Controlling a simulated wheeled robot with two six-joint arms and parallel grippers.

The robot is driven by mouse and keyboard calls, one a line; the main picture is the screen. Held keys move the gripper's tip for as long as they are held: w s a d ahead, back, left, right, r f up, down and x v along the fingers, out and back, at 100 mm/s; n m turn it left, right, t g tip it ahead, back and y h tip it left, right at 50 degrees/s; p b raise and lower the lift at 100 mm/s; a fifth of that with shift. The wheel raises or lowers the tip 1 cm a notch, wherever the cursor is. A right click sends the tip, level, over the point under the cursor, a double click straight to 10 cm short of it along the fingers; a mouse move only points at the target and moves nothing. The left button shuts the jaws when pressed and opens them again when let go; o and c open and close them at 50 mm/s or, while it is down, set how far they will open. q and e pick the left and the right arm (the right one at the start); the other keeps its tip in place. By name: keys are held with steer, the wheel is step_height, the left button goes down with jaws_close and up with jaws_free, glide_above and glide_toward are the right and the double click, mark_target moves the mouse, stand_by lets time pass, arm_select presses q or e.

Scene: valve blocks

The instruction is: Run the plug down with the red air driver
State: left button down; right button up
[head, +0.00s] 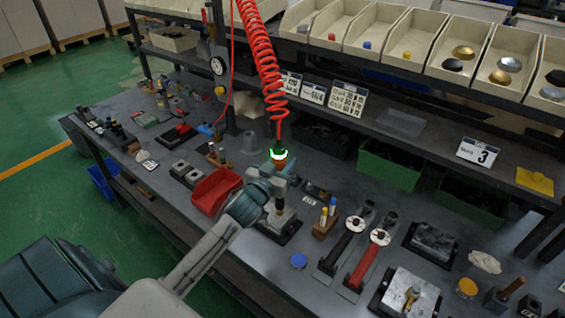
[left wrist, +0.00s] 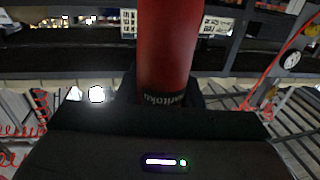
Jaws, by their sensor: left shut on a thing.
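My left gripper (head: 281,179) is shut around the red air driver (head: 280,162), which hangs from a red coiled hose and stands about upright. A ring of light glows green and white near the driver's top. The driver's red body (left wrist: 167,50) also fills the middle of the left wrist view. Its dark lower end points down at a light metal valve block (head: 283,221) on a dark base. The plug is hidden or too small to make out, and I cannot tell whether the driver tip touches it. My right gripper is not in view.
A red bin (head: 216,190) stands just left of the block. A wooden holder (head: 325,225) with yellow and blue-topped items and two torque-wrench-like tools (head: 366,262) lie to the right. The red coiled hose (head: 264,62) hangs from above.

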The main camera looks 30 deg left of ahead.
arm_select(q)
steer(key=shift+f+b, duration=0.6)
steer(key=shift+f, duration=0.05)
steer(key=shift+f+b, duration=0.35)
steer(key=shift+f, duration=0.1)
steer(key=shift+r, duration=0.1)
stand_by(0.6)
steer(key=shift+f, duration=0.2)
stand_by(0.7)
steer(key=shift+s+f, duration=0.1)
steer(key=shift+f, duration=0.25)
stand_by(1.4)
steer(key=shift+r, duration=0.2)
